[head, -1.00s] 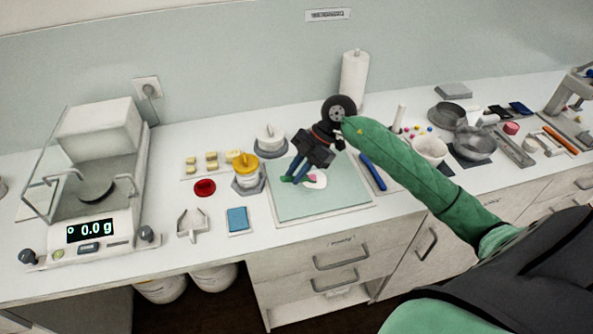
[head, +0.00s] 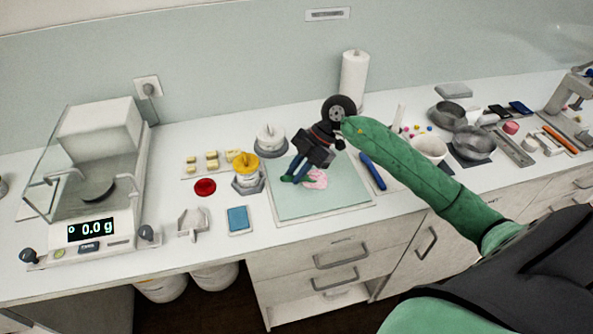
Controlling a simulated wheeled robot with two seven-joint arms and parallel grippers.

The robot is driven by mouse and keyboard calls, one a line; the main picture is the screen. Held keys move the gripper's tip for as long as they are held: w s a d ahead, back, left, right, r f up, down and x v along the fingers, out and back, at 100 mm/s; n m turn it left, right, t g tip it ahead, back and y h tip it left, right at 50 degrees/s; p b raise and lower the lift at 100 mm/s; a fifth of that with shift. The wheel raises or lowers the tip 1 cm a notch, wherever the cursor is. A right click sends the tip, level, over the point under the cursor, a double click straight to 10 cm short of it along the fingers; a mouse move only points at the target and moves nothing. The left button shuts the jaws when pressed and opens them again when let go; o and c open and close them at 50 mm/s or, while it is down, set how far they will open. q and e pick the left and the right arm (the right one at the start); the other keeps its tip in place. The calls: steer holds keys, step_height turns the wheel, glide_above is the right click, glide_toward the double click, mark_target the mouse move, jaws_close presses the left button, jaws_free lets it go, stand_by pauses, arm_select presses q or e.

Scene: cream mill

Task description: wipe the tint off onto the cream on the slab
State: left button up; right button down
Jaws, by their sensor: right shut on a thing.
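The slab (head: 335,195) is a pale green plate on the bench. The cream (head: 316,180) is a small patch on the slab, now pink with white streaks. My right gripper (head: 293,178) points down over the slab, just left of the cream. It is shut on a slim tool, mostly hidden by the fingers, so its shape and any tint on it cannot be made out. Whether the tool touches the cream is unclear. My left gripper is out of view.
Left of the slab stand an open jar with yellow contents (head: 246,170), a red lid (head: 205,187), a blue sponge (head: 238,219) and a balance (head: 92,230) reading 0.0 g. A blue-handled tool (head: 372,171) lies right of the slab, near a white bowl (head: 430,149).

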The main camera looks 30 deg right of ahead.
steer(key=shift+s+a+p, duration=0.15)
steer(key=shift+a+p, duration=0.05)
steer(key=shift+a, duration=0.35)
steer(key=shift+s+a+p, duration=0.15)
steer(key=shift+a, duration=0.35)
stand_by(0.5)
stand_by(0.4)
steer(key=shift+r+p, duration=2.2)
steer(key=shift+r, duration=0.8)
